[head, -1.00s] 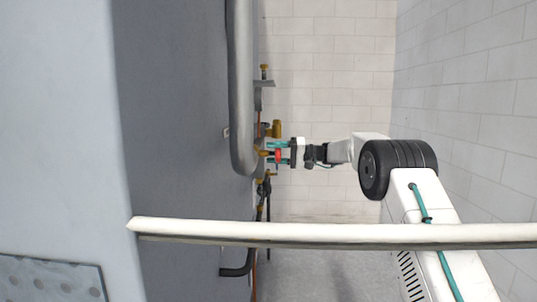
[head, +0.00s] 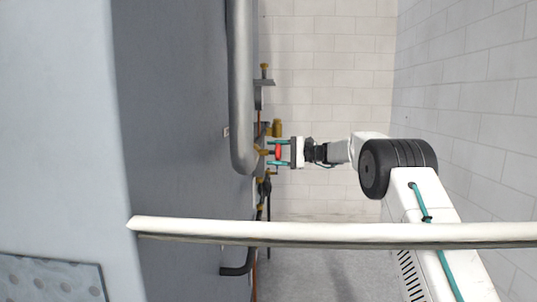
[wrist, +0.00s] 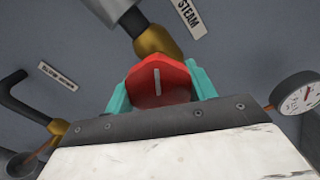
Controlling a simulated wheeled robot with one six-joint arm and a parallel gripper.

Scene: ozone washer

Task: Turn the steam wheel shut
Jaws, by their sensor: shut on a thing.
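The steam wheel is a small red knob (head: 278,153) on brass valve fittings at the side of the grey machine. In the wrist view the red wheel (wrist: 172,72) carries a pale line and sits in front of a brass fitting, beside a white STEAM label (wrist: 190,17). My gripper (head: 270,153) reaches in from the right with its teal fingers on either side of the wheel. It is shut on the wheel. The fingers also show left and right of it in the wrist view, partly hidden behind my gripper's dark front plate.
A thick grey pipe (head: 241,90) runs down close to my gripper. A dial gauge (wrist: 297,97) and a second labelled pipe (wrist: 33,103) flank the wheel. A tiled wall stands to the right.

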